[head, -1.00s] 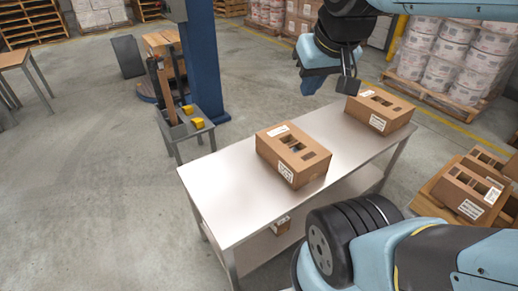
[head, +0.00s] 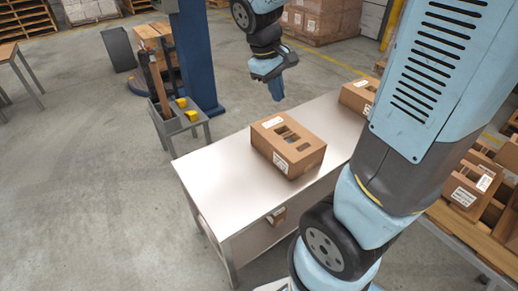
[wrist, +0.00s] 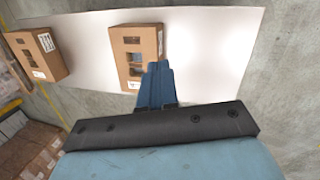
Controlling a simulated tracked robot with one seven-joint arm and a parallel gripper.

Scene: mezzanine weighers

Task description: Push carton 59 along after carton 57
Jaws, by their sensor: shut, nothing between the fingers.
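Two brown cartons with cut-out tops and white labels stand on a pale table; their numbers are too small to read. The nearer carton (head: 288,146) is at mid-table, and also shows in the middle of the wrist view (wrist: 120,61). The farther carton (head: 355,97) is partly hidden by my arm in the head view; it shows at left in the wrist view (wrist: 38,54). My gripper (head: 277,93) is shut and empty, raised by the table's far long edge. In the wrist view its blue fingertips (wrist: 157,65) overlap the nearer carton's edge; I see no clear contact.
The table (head: 215,185) has bare top at its near left end. A grey stand (head: 185,125) with yellow blocks and a blue column (head: 195,60) stand behind it. More cartons (head: 470,185) sit on a surface at right.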

